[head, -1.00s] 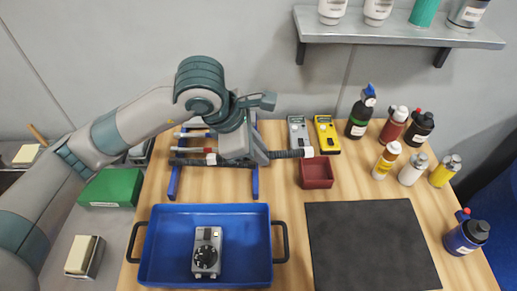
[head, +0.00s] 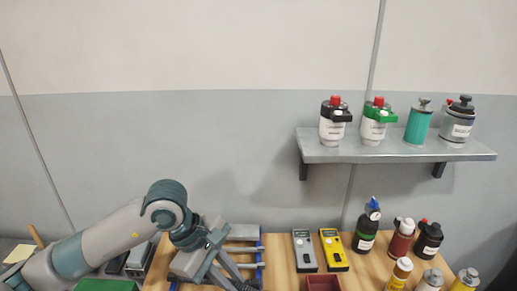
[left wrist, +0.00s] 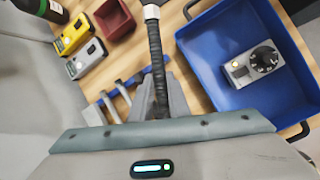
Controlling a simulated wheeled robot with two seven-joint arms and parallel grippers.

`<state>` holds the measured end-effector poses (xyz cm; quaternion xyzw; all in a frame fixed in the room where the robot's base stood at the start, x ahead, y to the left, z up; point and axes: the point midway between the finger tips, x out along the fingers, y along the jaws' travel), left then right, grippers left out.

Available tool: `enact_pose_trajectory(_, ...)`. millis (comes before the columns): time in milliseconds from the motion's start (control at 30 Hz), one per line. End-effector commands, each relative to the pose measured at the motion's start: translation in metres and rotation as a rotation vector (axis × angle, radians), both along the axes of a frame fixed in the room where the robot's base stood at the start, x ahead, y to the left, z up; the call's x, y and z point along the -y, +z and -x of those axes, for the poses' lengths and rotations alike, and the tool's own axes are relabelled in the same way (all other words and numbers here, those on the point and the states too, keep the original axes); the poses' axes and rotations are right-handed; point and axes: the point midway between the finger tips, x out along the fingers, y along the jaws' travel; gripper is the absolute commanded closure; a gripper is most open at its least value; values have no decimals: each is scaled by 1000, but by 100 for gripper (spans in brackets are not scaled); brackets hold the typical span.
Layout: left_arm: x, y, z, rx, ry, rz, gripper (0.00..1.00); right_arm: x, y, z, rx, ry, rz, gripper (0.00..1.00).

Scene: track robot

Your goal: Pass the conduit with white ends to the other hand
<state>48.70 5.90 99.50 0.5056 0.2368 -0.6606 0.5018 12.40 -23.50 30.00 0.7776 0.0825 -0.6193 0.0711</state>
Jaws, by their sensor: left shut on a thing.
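The conduit (left wrist: 157,62) is a black ribbed tube with a white end (left wrist: 151,12), seen in the left wrist view. It is held up and stretches away from my left gripper (left wrist: 160,100), which is shut on it. Its other end is hidden behind the gripper body. In the head view my left gripper (head: 224,272) is low in the picture, angled down to the right, and the conduit is mostly cut off by the bottom edge. My right gripper shows in neither view.
A blue rack with grey bars (left wrist: 122,91) stands by the gripper. A blue tray (left wrist: 213,75) holds a grey dial meter (left wrist: 252,66). A dark red bin (head: 322,283), grey and yellow meters (head: 334,250) and several bottles stand right. A grey shelf (head: 395,151) holds containers.

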Motion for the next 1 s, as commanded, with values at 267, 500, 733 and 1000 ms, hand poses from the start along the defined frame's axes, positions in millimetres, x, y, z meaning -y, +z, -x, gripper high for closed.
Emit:
enact_pose_trajectory(267, -46, -10, 5, -2, -319, -1, 100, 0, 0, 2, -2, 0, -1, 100)
enact_pose_trajectory(500, -87, -13, 13, -1, -627, -3, 100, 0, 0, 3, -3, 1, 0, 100)
enact_pose_trajectory(733, -123, -10, 23, -1, -907, -2, 100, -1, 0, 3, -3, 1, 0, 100)
enact_pose_trajectory(1000, -144, -7, 29, 0, -1075, -1, 100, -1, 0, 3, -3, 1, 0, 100)
